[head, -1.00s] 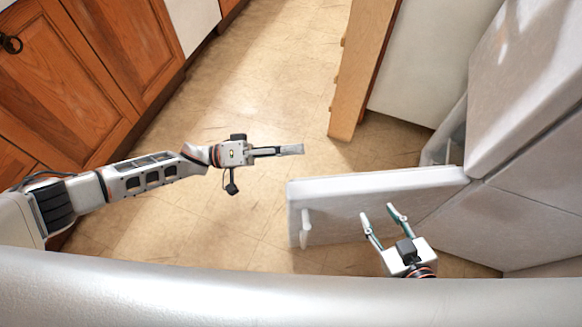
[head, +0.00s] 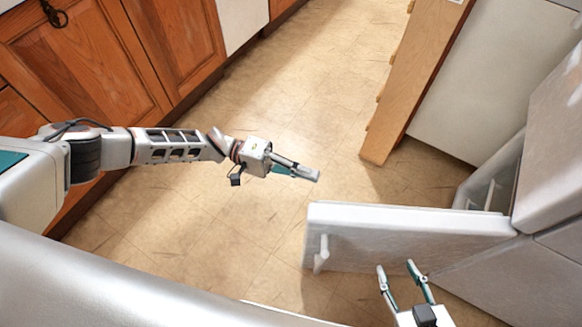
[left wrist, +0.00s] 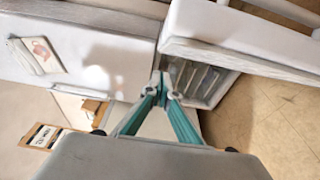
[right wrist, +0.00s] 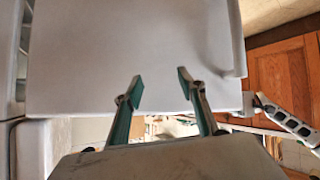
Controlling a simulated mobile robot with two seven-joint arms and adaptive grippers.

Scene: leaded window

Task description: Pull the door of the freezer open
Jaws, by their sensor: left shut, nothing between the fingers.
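The freezer door (head: 410,236) is a light grey panel swung out from the fridge-freezer body (head: 550,150), standing open over the floor. Its handle (head: 321,254) is near the free end. Shelves of the open compartment (head: 492,190) show behind the door, and also in the left wrist view (left wrist: 202,80). My left gripper (head: 316,174) is shut and empty in the air, just above and beyond the door's free end. My right gripper (head: 395,270) is open and empty on the near side of the door. The door panel fills much of the right wrist view (right wrist: 140,50).
Wooden cabinets (head: 80,70) line the left side. A wooden-edged counter end (head: 415,90) with a white side panel stands beyond the freezer. The tiled floor (head: 270,110) between them is clear.

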